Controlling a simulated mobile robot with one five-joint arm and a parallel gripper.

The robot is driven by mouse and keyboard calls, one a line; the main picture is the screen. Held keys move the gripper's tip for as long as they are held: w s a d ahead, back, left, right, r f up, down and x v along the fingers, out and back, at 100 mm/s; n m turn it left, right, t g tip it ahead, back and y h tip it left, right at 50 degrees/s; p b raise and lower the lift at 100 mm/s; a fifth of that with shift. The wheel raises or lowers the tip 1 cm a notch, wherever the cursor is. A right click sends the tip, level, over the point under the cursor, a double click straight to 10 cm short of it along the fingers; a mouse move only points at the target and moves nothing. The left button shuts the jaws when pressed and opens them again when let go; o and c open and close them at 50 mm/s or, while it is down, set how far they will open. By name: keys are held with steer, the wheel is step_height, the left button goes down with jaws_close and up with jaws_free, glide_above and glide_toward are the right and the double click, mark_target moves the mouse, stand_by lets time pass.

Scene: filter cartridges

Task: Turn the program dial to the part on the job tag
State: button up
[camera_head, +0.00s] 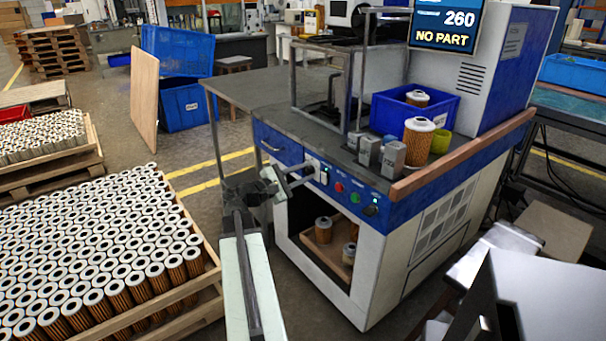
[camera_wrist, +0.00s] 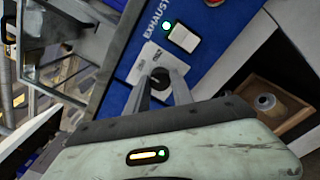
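The program dial (camera_wrist: 160,77) is a black round knob on a white plate with small print, on the blue front panel of a machine. It shows in the wrist view between my two grey fingertips. My gripper (camera_wrist: 161,82) has its fingers spread, one on each side of the dial; no clear gap or contact shows at the tips. In the head view my gripper (camera_head: 302,172) reaches the left part of the blue panel and partly hides the dial area. The dial's setting is too small to read. I cannot make out a job tag with a readable part.
A switch with a green light, marked EXHAUST (camera_wrist: 183,36), is near the dial. A red button (camera_head: 340,187) and a black knob (camera_head: 371,210) are further right. The screen (camera_head: 447,25) reads 260 and NO PART. Crates of filter cartridges (camera_head: 110,250) stand at left.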

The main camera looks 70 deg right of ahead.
jaws_close()
steer(key=shift+m, duration=0.3)
steer(key=m, duration=0.5)
steer(key=shift+f+m, duration=0.1)
steer(key=shift+m, duration=0.2)
steer(key=m, duration=0.5)
steer(key=shift+m+b, duration=0.35)
steer(key=shift+m, duration=0.05)
steer(key=o, duration=1)
jaws_free()
steer(key=shift+c, duration=0.2)
steer(key=shift+a, duration=0.1)
